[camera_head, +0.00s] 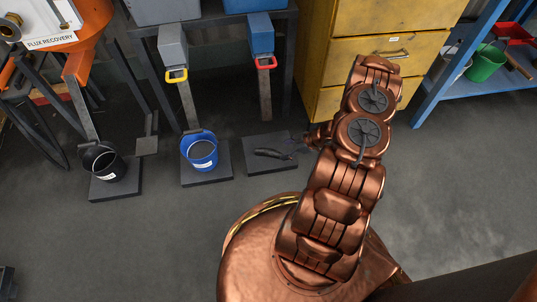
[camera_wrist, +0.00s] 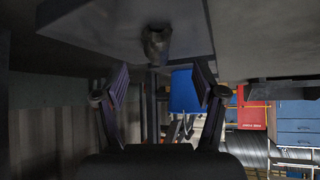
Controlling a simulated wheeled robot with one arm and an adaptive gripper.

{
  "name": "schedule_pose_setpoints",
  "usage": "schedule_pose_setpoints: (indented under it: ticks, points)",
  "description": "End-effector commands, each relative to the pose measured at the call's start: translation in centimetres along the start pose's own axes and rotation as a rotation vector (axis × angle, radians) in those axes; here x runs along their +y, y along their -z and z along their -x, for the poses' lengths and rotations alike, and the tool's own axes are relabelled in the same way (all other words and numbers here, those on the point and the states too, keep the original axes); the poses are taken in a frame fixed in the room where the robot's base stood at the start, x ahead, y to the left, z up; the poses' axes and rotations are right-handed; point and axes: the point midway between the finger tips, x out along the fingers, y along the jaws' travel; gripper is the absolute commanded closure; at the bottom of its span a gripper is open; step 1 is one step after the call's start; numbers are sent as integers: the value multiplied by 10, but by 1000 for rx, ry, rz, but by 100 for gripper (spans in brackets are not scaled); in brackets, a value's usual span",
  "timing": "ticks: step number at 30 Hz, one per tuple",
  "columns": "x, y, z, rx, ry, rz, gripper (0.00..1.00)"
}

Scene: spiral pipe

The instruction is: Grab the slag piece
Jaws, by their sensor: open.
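A dark, elongated lump, which looks like the slag piece (camera_head: 268,153), lies on a dark square plate (camera_head: 262,166) on the floor in the head view. In the wrist view, which appears upside down, a dark lump that looks like the slag piece (camera_wrist: 155,44) sits against the plate (camera_wrist: 100,22) at the top. My gripper (camera_head: 297,147) is at the plate's right side, close to the lump. In the wrist view my gripper (camera_wrist: 160,82) has its two fingers spread with nothing held between them. The lump is beyond the fingertips. Fingertip detail is unclear in the head view.
A blue bucket (camera_head: 201,151) and a black bucket (camera_head: 103,163) stand on plates to the left. A yellow drawer cabinet (camera_head: 375,45) stands behind my arm. A blue shelf (camera_head: 470,90) with a green bucket (camera_head: 486,63) is at right. Grey floor in front is clear.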

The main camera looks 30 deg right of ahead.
Motion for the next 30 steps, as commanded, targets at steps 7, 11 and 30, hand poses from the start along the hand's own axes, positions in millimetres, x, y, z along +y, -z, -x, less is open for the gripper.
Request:
schedule_pose_setpoints:
  ticks: [7,11,30]
  points:
    - [2,-2,-25,0,1,2,30]
    - [4,-1,-42,0,1,1,30]
    - [4,2,-57,-1,-1,0,46]
